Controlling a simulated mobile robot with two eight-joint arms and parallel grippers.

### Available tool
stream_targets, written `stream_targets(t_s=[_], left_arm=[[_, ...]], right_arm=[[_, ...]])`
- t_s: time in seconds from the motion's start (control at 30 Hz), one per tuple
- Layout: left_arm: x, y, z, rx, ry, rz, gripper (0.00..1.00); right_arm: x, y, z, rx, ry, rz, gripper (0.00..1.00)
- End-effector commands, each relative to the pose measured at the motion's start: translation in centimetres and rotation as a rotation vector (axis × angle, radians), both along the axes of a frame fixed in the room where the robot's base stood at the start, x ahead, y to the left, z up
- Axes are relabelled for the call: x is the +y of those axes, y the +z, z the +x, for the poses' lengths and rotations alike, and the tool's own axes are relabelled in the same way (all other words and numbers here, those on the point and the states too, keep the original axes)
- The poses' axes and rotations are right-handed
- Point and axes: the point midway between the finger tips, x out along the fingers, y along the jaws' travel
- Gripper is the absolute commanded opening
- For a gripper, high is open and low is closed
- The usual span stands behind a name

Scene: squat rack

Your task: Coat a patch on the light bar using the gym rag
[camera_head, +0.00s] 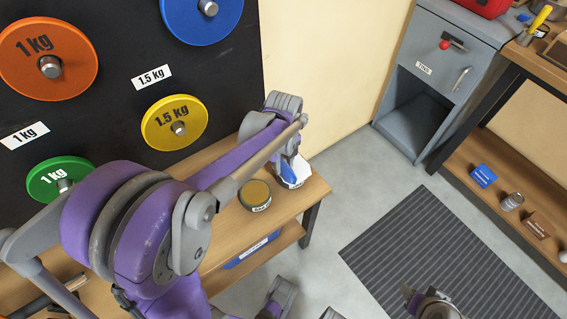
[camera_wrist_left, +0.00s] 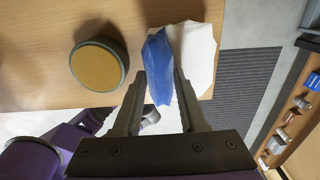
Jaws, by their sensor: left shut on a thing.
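My left gripper (camera_head: 288,165) reaches over the right end of the wooden bench. In the left wrist view its fingers (camera_wrist_left: 163,78) are shut on a blue cloth (camera_wrist_left: 157,52), which looks like the gym rag; the cloth also shows in the head view (camera_head: 288,174). A white folded piece (camera_wrist_left: 194,48) lies right beside and partly behind the blue cloth; whether it is part of it I cannot tell. A round tin with a tan top (camera_head: 255,193) stands on the bench left of the gripper. I cannot pick out the light bar. Of my right arm only unclear parts show at the bottom edge.
The wooden bench (camera_head: 317,187) stands before a black board with orange, blue, yellow (camera_head: 165,138) and green weight plates. A grey cabinet (camera_head: 435,90) and a wooden shelf (camera_head: 505,185) stand at right. A ribbed dark mat (camera_head: 430,245) lies on the floor.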

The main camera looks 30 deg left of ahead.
Motion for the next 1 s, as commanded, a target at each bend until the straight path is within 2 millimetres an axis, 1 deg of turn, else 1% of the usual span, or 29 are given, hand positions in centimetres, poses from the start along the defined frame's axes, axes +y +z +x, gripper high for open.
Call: stream_targets(t_s=[0.03,0.63,0.73,1.0], left_arm=[[0.0,0.8,0.0,-0.001,0.0,0.001,0.0],[0.0,5.6,0.0,0.0,0.0,0.001,0.0],[0.0,5.9,0.0,0.0,0.0,0.001,0.0],[0.0,5.8,0.0,0.0,0.0,0.001,0.0]], right_arm=[[0.0,0.7,0.0,-0.002,0.0,0.0,0.5],[0.0,4.5,0.4,-0.014,0.0,0.0,0.5],[0.0,4.8,0.4,-0.015,0.0,0.0,0.5],[0.0,4.7,0.4,-0.015,0.0,0.0,0.5]])
